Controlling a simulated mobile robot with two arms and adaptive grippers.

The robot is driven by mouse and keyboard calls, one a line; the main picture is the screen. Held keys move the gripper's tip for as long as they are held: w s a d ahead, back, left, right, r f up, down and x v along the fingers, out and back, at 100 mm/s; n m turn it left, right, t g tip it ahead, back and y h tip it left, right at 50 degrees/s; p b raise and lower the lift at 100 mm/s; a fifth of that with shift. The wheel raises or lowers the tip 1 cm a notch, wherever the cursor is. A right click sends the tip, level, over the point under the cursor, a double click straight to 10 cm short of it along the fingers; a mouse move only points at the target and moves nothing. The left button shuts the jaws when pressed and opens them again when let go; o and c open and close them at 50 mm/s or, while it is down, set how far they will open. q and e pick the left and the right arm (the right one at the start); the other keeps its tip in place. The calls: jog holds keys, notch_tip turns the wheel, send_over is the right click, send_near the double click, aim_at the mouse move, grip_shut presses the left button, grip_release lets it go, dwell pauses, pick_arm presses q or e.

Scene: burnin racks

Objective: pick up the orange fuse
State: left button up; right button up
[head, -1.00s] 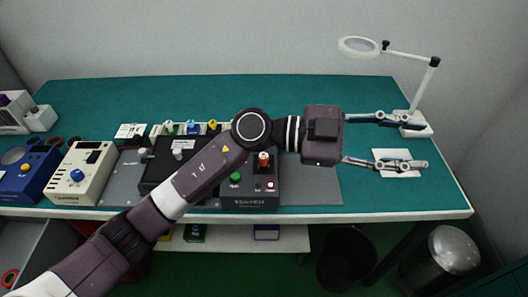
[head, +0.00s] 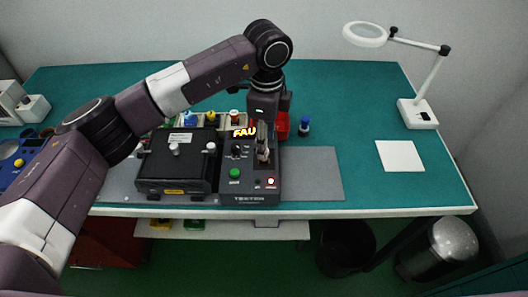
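My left gripper (head: 263,158) points straight down over the right part of a black tester (head: 250,187) on the bench. Its fingers are close above or at the spot where an orange-and-white fuse showed earlier. That fuse is now hidden behind the fingers, and I cannot tell whether they touch it. The gap between my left fingers is not clear from this side. My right gripper is not in view.
A red container (head: 282,126) and a blue-topped piece (head: 304,126) stand behind right. A magnifier lamp (head: 417,112) and white sheet (head: 399,156) lie farther right.

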pick_arm(q)
jog(key=f, duration=0.1)
jog(key=f+p, duration=0.1)
jog(key=f, duration=0.1)
jog(key=shift+s+a+f, duration=0.1)
jog(key=shift+a+f, duration=0.1)
jog(key=shift+f, duration=0.4)
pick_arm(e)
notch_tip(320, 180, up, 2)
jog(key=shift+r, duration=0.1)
pick_arm(q)
jog(key=shift+c, duration=0.5)
jog(key=c, duration=0.9)
jog(key=shift+c, duration=0.2)
jog(key=shift+r, duration=0.1)
